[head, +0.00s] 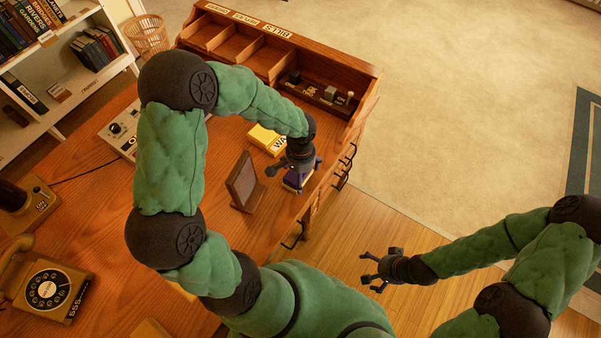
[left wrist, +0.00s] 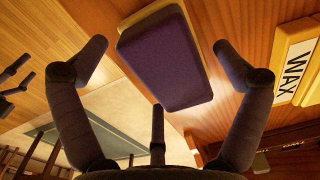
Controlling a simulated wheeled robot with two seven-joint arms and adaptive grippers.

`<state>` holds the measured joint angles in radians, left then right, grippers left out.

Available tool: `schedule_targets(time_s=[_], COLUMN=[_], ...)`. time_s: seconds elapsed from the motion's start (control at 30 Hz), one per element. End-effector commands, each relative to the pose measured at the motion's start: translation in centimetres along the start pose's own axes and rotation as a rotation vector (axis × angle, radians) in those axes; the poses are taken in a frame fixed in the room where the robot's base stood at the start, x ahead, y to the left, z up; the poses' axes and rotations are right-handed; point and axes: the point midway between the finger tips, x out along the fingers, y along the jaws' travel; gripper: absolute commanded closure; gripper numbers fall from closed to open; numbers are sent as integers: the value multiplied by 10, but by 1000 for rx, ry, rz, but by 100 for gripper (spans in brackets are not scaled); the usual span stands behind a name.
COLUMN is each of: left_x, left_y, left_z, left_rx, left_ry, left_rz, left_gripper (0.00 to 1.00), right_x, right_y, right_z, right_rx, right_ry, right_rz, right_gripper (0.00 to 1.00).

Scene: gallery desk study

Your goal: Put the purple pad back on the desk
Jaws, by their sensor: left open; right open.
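The purple pad (left wrist: 167,62) has a flat purple top and a pale yellow base, and shows between the spread fingers of my left gripper (left wrist: 158,75) in the left wrist view. In the head view the pad (head: 297,180) is at the desk's right-hand edge, partly hidden under my left gripper (head: 296,172). It appears to lie on the wooden desk (head: 95,190). My left gripper is open around it, with a gap to the fingers in the wrist view. My right gripper (head: 372,270) is open and empty over the floor, right of the desk.
A yellow WAX box (head: 267,139) lies behind the pad; it also shows in the left wrist view (left wrist: 297,72). A framed stand (head: 243,182) is close on the left. The pigeonhole organizer (head: 270,50) lines the back. A telephone (head: 48,285) is at front left.

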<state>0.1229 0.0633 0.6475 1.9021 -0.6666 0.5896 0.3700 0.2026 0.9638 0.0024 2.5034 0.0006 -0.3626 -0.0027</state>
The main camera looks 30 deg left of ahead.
Motion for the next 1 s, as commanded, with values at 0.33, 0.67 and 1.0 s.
schedule_targets(time_s=[0.33, 0.67, 1.0], left_x=[-17, -84, -121], left_y=[0, 0, 0], left_z=[-1, -1, 0], left_rx=[0, -1, 0], left_ry=[3, 4, 1], left_rz=[-1, 0, 0], left_gripper=[3, 3, 3], right_x=[-9, -32, -42], right_y=[-3, -11, -15], right_z=[0, 1, 2], right_rx=[0, 0, 0], right_ry=[0, 0, 0], right_rz=[0, 0, 0], right_gripper=[0, 0, 0])
